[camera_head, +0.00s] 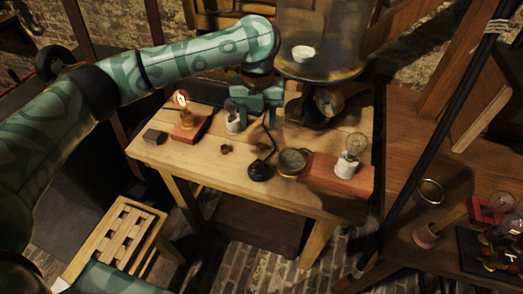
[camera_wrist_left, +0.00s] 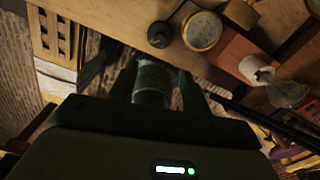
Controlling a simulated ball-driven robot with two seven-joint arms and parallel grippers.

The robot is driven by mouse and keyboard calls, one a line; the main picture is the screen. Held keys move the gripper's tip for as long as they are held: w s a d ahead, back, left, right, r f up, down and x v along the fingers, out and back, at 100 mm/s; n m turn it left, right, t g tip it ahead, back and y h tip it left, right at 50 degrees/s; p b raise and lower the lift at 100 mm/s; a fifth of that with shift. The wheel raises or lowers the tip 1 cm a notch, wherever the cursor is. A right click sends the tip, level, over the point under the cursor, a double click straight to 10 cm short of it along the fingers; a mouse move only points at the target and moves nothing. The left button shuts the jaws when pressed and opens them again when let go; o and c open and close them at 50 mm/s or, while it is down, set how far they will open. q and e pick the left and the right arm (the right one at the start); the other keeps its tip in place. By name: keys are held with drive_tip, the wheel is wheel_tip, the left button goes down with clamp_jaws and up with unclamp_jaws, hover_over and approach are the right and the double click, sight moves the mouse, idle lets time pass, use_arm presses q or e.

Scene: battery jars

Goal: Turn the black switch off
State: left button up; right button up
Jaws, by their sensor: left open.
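A black piece with a round base (camera_head: 259,171) and a thin curved upright rod stands on the wooden table, near its front edge. It looks like the black switch, but its on or off position cannot be told. A black round piece (camera_wrist_left: 160,34), seemingly the same one, shows in the left wrist view. My left gripper (camera_head: 264,116) is open above the table, behind the black base, with the rod rising towards it. I cannot tell whether they touch. In the left wrist view the open fingers (camera_wrist_left: 158,88) are dark. My right gripper is not in view.
A lit bulb (camera_head: 182,98) stands on a red-brown base at left, near a dark block (camera_head: 155,137). An unlit bulb (camera_head: 232,122) stands beside the gripper. A brass round dish (camera_head: 292,162), another bulb (camera_head: 355,148) and a glass jar (camera_head: 320,35) stand at right and back.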

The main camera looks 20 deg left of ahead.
use_arm(q)
drive_tip(key=b, duration=0.3)
hover_over(258, 162)
wheel_tip(258, 162, down, 7)
wheel_tip(258, 162, down, 9)
drive_tip(key=b, duration=0.3)
drive_tip(key=shift+r, duration=0.2)
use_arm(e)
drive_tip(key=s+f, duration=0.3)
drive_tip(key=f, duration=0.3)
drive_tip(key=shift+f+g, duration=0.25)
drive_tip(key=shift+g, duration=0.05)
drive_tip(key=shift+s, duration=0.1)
use_arm(q)
drive_tip(key=c, duration=1)
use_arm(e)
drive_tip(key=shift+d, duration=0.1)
